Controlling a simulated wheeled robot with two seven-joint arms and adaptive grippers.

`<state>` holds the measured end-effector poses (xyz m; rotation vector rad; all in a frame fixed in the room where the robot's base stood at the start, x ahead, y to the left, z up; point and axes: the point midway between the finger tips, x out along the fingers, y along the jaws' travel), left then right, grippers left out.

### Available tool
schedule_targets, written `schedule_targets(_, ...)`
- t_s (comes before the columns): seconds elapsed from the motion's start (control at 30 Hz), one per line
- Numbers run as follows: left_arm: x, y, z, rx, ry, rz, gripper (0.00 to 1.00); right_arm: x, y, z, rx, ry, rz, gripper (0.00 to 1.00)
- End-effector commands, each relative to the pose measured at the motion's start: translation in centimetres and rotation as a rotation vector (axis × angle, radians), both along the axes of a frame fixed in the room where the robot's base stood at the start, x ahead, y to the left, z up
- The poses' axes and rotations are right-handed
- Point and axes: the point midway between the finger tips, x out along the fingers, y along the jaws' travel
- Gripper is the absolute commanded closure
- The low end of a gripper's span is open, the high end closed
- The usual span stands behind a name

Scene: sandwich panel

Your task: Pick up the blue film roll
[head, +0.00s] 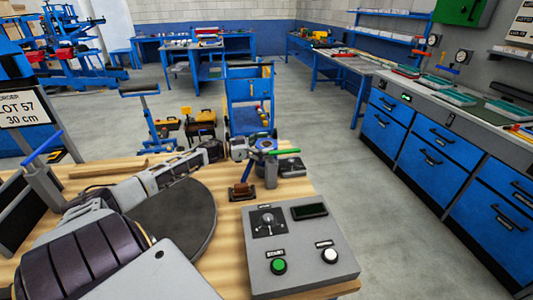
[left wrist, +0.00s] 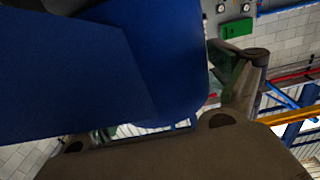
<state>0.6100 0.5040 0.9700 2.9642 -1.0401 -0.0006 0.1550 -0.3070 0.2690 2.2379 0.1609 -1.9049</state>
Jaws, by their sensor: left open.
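My left gripper (head: 257,149) is open above the wooden bench, close to this piece. A large smooth blue surface (left wrist: 150,65) fills much of the left wrist view, very near the camera. I cannot tell whether it touches the fingers. My right gripper is not in view.
A grey control box (head: 345,265) with green and white buttons stands at the bench's front right. A dark round plate (head: 172,222) lies under my left arm. A small dark device (head: 291,166) sits near the far right bench corner. A blue bar (head: 40,147) tops a grey post at left.

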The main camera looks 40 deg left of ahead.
Motion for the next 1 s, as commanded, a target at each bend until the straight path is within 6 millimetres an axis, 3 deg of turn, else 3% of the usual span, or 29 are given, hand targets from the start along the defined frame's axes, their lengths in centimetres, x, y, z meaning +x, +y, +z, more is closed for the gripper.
schedule_targets(0.2, 0.0, 0.0, 0.0, 0.0, 0.0, 0.0, 0.11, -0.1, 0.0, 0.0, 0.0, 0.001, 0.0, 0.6)
schedule_targets(0.53, 0.0, 0.0, 0.1, -0.001, -0.001, 0.0, 0.52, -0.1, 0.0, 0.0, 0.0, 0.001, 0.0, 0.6)
schedule_targets(1.0, 0.0, 0.1, 1.2, 0.001, -0.002, 0.0, 0.52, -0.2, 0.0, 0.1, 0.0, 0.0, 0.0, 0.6)
